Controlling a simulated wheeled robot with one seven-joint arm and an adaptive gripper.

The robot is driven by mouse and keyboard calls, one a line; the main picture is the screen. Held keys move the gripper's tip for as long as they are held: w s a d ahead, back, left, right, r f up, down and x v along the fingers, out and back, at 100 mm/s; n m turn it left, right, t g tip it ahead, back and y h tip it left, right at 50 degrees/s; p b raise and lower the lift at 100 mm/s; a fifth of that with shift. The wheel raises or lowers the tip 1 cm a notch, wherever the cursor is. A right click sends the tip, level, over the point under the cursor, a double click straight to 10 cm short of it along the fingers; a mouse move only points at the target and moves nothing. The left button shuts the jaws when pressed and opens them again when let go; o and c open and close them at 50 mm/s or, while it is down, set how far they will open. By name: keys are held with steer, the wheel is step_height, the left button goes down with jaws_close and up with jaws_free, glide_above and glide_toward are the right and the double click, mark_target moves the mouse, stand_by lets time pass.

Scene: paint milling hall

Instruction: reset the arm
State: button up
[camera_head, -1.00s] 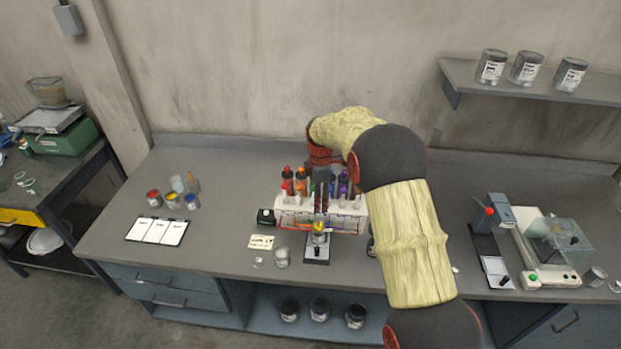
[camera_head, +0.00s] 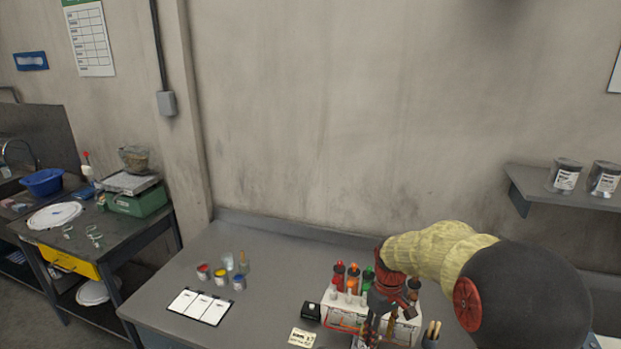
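My arm reaches in from the lower right of the head view, with yellow sleeve-like covers and dark joints. My gripper (camera_head: 372,325) points down in front of the white rack (camera_head: 343,312) of colored bottles on the grey bench (camera_head: 262,265). The fingers are dark and small against the rack. I cannot tell whether they are open or shut, or whether they hold anything. The gripper hides part of the rack and what stands below it.
Small paint pots (camera_head: 221,277) and a sheet board (camera_head: 200,306) lie to the left on the bench. A card (camera_head: 302,338) lies near the rack. A wall shelf (camera_head: 540,183) with cans is at the right. A side table (camera_head: 120,246) holds a green scale (camera_head: 138,200).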

steer(key=s+r+m+t+b, duration=0.3)
steer(key=s+r+b, duration=0.1)
steer(key=s, duration=1)
steer(key=s+r+m+t+b, duration=0.2)
steer(key=s+b, duration=0.5)
steer(key=s, duration=0.6)
steer(key=shift+s+r+m+t, duration=0.4)
steer(key=shift+r+t, duration=0.2)
steer(key=shift+r, duration=0.3)
steer(key=shift+w+d+r, duration=0.1)
steer(key=shift+c, duration=0.5)
